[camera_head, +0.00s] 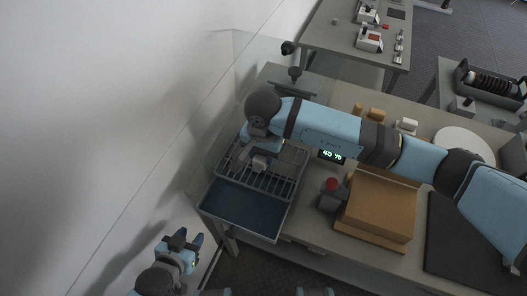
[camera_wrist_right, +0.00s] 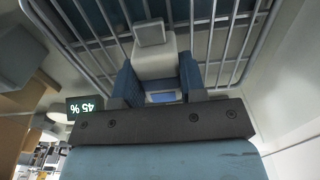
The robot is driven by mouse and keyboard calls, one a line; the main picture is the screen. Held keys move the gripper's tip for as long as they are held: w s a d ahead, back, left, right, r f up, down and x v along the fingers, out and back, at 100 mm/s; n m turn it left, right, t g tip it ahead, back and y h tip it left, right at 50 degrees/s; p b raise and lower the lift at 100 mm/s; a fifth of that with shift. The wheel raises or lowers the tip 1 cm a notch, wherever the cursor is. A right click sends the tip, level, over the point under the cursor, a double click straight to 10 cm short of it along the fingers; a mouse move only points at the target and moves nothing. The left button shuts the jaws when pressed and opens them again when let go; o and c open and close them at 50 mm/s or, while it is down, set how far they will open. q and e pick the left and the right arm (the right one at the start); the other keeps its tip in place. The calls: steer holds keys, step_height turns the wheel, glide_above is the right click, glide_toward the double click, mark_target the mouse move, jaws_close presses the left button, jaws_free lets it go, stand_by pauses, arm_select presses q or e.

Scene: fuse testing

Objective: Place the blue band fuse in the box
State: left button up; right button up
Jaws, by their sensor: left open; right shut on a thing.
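My right gripper (camera_head: 256,150) is over the wire rack at the back of a blue-grey box (camera_head: 240,209). In the right wrist view my right gripper (camera_wrist_right: 159,80) has its blue fingers shut on the pale fuse (camera_wrist_right: 154,58), with a grey square end. A strip of blue (camera_wrist_right: 162,97) shows on the fuse between the fingers. The fuse is in front of the rack bars; I cannot tell whether it touches them. The front part of the box is an empty dark blue bin. My left gripper (camera_head: 184,245) is open and empty, left of the box and off the table.
A brown cardboard box (camera_head: 376,207) stands right of the blue-grey box, with a red button (camera_head: 331,184) between them. A lit display (camera_head: 332,155) is behind the button, and also shows in the wrist view (camera_wrist_right: 85,109). A clear panel and white wall stand at the left.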

steer(key=shift+w+f, duration=0.15)
steer(key=shift+f, duration=0.1)
steer(key=shift+r, duration=0.1)
steer(key=o, duration=0.6)
steer(key=shift+f, duration=0.2)
steer(key=o, duration=0.4)
arm_select(q)
steer(key=shift+w+d, duration=0.1)
steer(key=shift+w, duration=0.1)
steer(key=shift+r, duration=0.1)
arm_select(e)
steer(key=shift+r, duration=0.2)
